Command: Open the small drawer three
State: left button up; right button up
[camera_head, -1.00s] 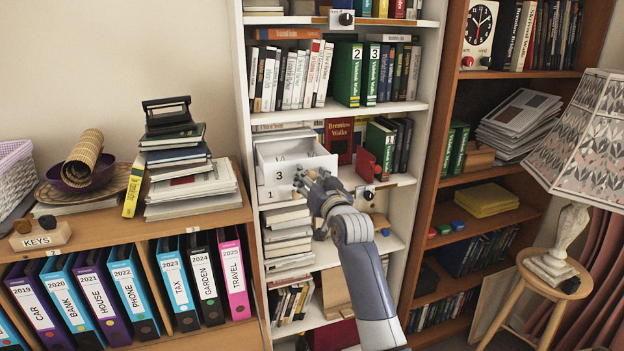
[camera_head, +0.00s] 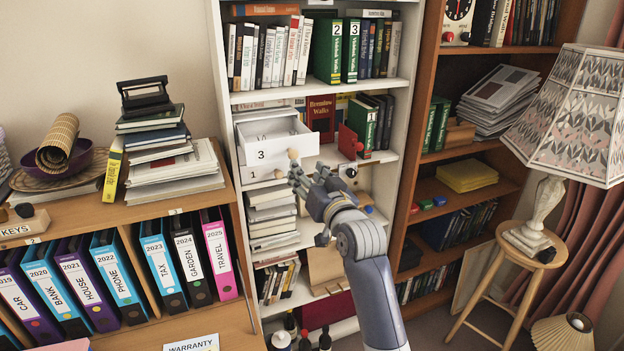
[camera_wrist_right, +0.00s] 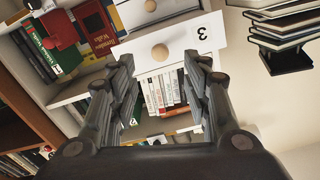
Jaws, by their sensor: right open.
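The small drawer three (camera_head: 264,155) is white, marked 3, with a pale round knob (camera_head: 293,154). It is pulled out of the white bookcase, and its inside shows from above. In the right wrist view, the drawer front (camera_wrist_right: 187,42) appears upside down with its knob (camera_wrist_right: 160,51) between the spread fingers. My right gripper (camera_head: 309,172) is open and empty, just in front of and slightly below the knob, apparently apart from it. The right gripper also shows in the wrist view (camera_wrist_right: 158,62). My left gripper is not in view.
A drawer marked 1 (camera_head: 278,174) sits below drawer three, closed. Books (camera_head: 272,215) fill the shelf below. A low cabinet with binders (camera_head: 160,262) stands left; a lamp (camera_head: 575,115) stands right.

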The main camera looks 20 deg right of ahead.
jog(key=shift+s, duration=1.05)
jog(key=s+a+f+n+g+b, duration=0.1)
jog(key=s+f+g, duration=0.1)
jog(key=f, duration=1.2)
jog(key=s+a+f+g, duration=0.1)
jog(key=s+f+g, duration=0.15)
jog(key=f, duration=1.15)
jog(key=s+a+f+n+g+b, duration=0.1)
jog(key=s+f+g, duration=0.15)
jog(key=f, duration=1.15)
jog(key=s+f+n+g, duration=0.1)
jog(key=s+f+g, duration=0.1)
jog(key=s+f, duration=0.7)
jog(key=s+f+g, duration=0.2)
jog(key=s+f, duration=0.4)
jog(key=f, duration=0.5)
jog(key=s+d+f+g, duration=0.1)
jog(key=s+f, duration=0.4)
jog(key=s, duration=0.7)
jog(key=s+d+f+n+g+b, duration=0.1)
jog(key=s+f+g, duration=0.2)
jog(key=s, duration=0.9)
jog(key=s+d+f+n+g+b, duration=0.1)
jog(key=s+f+g, duration=0.1)
jog(key=s+f, duration=0.7)
jog(key=s, duration=0.4)
jog(key=shift+d+h, duration=0.3)
